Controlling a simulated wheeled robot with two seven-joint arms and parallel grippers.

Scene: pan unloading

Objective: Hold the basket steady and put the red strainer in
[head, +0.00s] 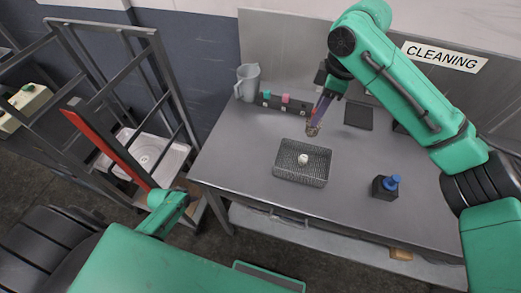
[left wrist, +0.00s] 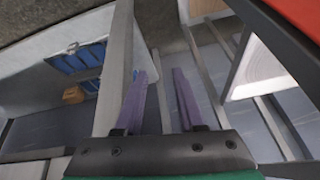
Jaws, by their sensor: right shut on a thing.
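The basket (head: 289,177) is a grey wire-mesh tray on the steel table, with a small white object (head: 303,159) inside it. My right gripper (head: 318,113), with purple fingers, is above the table just behind the basket. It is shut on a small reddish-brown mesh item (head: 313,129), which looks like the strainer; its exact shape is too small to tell. My left gripper shows in the left wrist view (left wrist: 159,72), with its purple fingers apart and nothing between them. It is low, left of the table and away from the basket; its fingertips are not clear in the head view.
A grey jug (head: 247,82) and a dark holder with coloured items (head: 284,103) stand at the table's back. A black block with a blue top (head: 386,187) stands right of the basket. A metal rack with a red bar (head: 108,147) stands left of the table.

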